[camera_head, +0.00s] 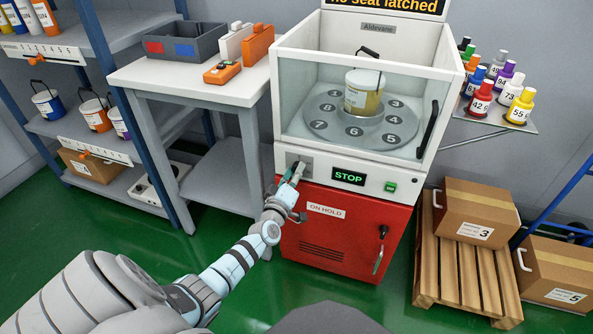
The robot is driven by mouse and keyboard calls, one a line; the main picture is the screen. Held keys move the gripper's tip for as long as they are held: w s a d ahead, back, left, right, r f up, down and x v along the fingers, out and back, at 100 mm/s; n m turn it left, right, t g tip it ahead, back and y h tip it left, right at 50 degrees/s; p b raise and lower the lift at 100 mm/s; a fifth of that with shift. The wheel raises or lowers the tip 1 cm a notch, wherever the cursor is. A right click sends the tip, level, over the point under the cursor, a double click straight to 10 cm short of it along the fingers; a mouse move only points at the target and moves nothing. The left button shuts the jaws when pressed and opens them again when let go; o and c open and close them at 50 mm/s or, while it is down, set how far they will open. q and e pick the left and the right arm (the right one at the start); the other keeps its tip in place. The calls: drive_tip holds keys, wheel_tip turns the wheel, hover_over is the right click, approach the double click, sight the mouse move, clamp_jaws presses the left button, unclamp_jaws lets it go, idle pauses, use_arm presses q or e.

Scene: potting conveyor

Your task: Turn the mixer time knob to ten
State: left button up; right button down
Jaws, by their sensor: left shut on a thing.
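The mixer (449,102) is a white cabinet with a red lower door (345,233) labelled "ON HOLD". Its front panel has a lit green "STOP" display (348,176). A grey dial plate (306,162) sits on the panel left of the display. My left gripper (294,172) reaches this plate from below and is shut on the time knob there. The gripper mostly hides the knob, and its setting cannot be read. A pale tin (363,95) stands on the numbered turntable (391,138) inside the mixer. My right gripper is not in view.
A white side table (150,76) left of the mixer holds a grey bin (184,58) and orange and white devices. Several coloured bottles stand on a shelf (497,121) at right. A wooden pallet (463,282) with a carton (478,208) stands right of the mixer.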

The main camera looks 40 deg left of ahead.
use_arm(q)
drive_tip(key=m+p, duration=0.1)
drive_tip(key=m, duration=0.1)
drive_tip(key=m+p, duration=0.1)
drive_tip(key=m, duration=0.1)
drive_tip(key=shift+a+r+m, duration=0.1)
drive_tip(key=shift+r+m, duration=0.1)
drive_tip(key=shift+m, duration=0.2)
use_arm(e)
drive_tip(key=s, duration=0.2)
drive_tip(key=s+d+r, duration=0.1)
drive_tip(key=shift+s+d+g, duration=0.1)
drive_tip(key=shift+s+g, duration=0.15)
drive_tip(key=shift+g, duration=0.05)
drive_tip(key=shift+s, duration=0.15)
use_arm(q)
drive_tip(key=shift+w, duration=0.1)
drive_tip(key=o, duration=1.2)
drive_tip(key=shift+c, duration=0.2)
drive_tip(key=shift+f, duration=0.1)
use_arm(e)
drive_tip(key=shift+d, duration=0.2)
use_arm(q)
drive_tip(key=v, duration=1.2)
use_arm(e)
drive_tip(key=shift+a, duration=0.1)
